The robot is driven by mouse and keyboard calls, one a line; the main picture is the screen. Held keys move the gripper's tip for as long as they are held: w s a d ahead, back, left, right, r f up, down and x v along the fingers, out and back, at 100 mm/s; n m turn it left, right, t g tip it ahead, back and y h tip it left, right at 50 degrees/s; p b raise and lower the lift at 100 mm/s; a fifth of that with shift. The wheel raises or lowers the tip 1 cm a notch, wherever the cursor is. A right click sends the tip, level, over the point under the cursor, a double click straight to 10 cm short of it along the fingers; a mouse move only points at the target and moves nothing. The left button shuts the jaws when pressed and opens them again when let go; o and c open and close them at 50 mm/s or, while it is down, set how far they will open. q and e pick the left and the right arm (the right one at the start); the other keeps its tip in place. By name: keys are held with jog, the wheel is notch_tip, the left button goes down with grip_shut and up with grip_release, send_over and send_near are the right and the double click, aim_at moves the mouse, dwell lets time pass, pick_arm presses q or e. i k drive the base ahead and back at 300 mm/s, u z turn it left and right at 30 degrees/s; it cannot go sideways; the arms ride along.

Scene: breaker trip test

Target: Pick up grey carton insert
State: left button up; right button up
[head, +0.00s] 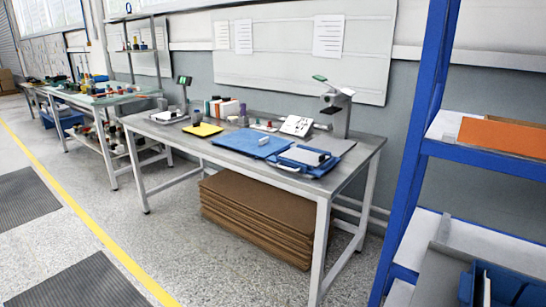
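Neither of my grippers shows in the head view. I cannot pick out a grey carton insert for certain. A workbench (177,137) stands in the middle of the view, some way off. A blue mat (248,144) lies on it, with a blue tray (297,167) holding a pale block (305,156) to its right. A flat dark grey patch (335,145) shows at the bench's right end, too small to identify. Stacked brown cardboard sheets (255,215) lie under the bench.
A blue-framed rack (412,140) stands close on the right, with an orange sheet (500,136) on its upper shelf and a blue bin (505,287) lower down. A second bench (95,98) stands at the far left. The floor (150,235) in front is clear, with a yellow line.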

aim_at(316, 159)
jog(key=u, duration=0.9)
jog(key=i, duration=2)
jog(key=z, duration=0.45)
